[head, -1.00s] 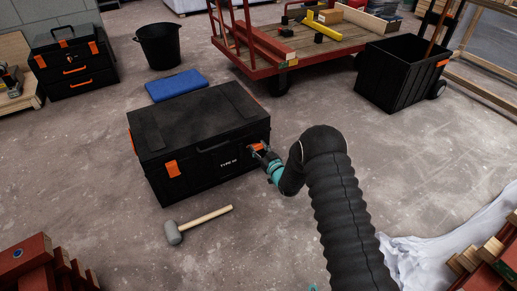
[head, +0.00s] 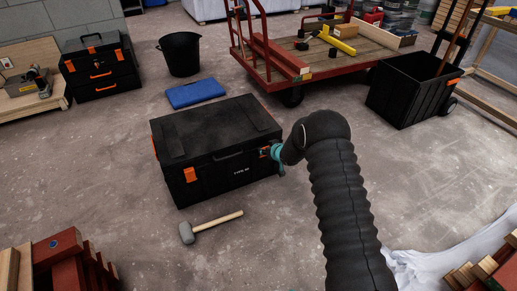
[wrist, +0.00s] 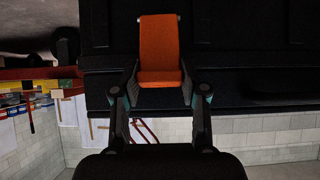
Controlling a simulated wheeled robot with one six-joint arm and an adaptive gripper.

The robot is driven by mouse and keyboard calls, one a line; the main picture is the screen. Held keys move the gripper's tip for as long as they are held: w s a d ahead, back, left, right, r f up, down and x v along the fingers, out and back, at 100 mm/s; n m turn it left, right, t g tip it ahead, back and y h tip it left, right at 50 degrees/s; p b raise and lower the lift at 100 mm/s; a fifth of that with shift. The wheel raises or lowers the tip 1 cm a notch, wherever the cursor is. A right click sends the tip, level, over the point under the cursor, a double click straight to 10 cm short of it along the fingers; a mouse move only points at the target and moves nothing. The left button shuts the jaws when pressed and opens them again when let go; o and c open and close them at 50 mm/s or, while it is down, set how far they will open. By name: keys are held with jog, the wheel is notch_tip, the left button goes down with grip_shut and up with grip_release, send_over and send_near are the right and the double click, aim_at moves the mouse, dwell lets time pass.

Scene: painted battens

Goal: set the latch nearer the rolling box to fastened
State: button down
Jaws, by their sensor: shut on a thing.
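A large black chest (head: 212,135) stands on the floor in the head view, with two orange latches on its front. The left latch (head: 190,174) hangs at the front's left side. The right latch (head: 265,152), on the side towards the black rolling box (head: 405,95), is partly hidden by my gripper (head: 271,152). In the wrist view this orange latch (wrist: 159,45) lies between the two fingers of my gripper (wrist: 160,88), which is shut on it. I cannot tell whether the latch is fastened. The chest's lid is down.
A mallet (head: 210,227) lies in front of the chest. A red cart (head: 300,72) stands at the back. Stacked timber (head: 62,262) is at the lower left.

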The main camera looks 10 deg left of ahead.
jog(key=shift+w+a+p, duration=0.1)
jog(key=shift+w+p, duration=0.05)
jog(key=shift+p, duration=0.2)
jog(key=c, duration=0.6)
grip_release()
jog(key=v, duration=1.2)
jog(key=shift+r, duration=0.25)
jog(key=shift+w+a, duration=0.1)
jog(key=shift+w, duration=0.05)
